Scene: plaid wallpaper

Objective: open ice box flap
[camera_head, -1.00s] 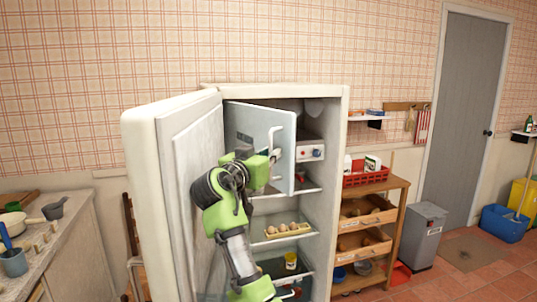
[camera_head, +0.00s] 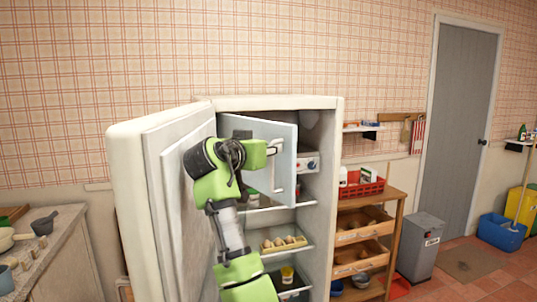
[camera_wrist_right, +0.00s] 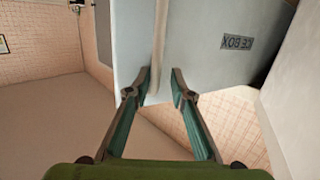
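The ice box flap (camera_head: 288,165) is a pale grey-blue panel in the top of the open fridge (camera_head: 325,200). It stands ajar, swung outward, with its free edge on the right. Its pale upright handle (camera_head: 278,172) is on the front face. My right gripper (camera_head: 274,148) is at the handle. In the right wrist view, the flap (camera_wrist_right: 215,60) carries an "ICE BOX" label, seen upside down. There my right gripper (camera_wrist_right: 161,76) has its fingers apart, one on each side of the handle (camera_wrist_right: 160,35). Contact cannot be told. My left gripper is out of view.
The fridge door (camera_head: 135,200) stands wide open on the left, close beside my right arm. Fridge shelves hold eggs (camera_head: 284,243) and a yellow jar (camera_head: 287,274). A wooden rack (camera_head: 398,200) with a red basket (camera_head: 362,187) stands right of the fridge. A counter (camera_head: 60,260) is at left.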

